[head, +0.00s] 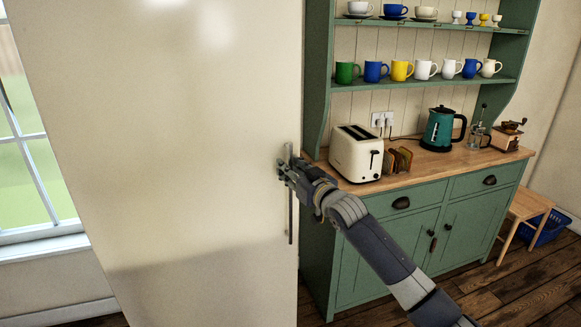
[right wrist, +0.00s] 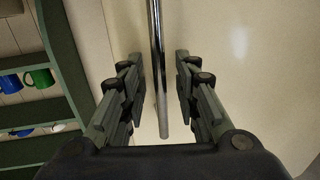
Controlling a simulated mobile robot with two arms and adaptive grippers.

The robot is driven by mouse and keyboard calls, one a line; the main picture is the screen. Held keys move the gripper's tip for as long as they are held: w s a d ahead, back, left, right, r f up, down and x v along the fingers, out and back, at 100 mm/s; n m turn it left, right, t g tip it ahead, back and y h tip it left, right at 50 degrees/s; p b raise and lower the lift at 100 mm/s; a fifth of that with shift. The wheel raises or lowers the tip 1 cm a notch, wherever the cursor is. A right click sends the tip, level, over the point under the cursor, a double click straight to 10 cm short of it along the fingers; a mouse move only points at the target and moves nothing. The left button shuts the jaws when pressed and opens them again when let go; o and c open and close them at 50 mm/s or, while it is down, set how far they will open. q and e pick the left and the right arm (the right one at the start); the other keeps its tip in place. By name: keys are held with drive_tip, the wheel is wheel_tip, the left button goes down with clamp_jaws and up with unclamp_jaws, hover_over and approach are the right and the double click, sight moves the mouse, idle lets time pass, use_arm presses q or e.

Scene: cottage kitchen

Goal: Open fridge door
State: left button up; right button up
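The fridge door (head: 180,150) is a large cream panel filling the left half of the head view, and it looks shut. Its slim metal handle (head: 291,215) runs upright along the door's right edge. My right gripper (head: 284,168) is at the upper part of the handle. In the right wrist view the handle (right wrist: 157,60) passes between the two open fingers (right wrist: 159,90), with a gap on each side. The fridge door (right wrist: 220,50) lies behind it. My left gripper is not in view.
A green dresser (head: 430,225) stands right of the fridge, with a toaster (head: 356,153) and a teal kettle (head: 440,128) on its worktop. Mugs line its shelves. A window (head: 30,150) is at the far left. Wooden floor (head: 510,300) shows at lower right.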

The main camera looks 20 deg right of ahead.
clamp_jaws()
idle(0.3)
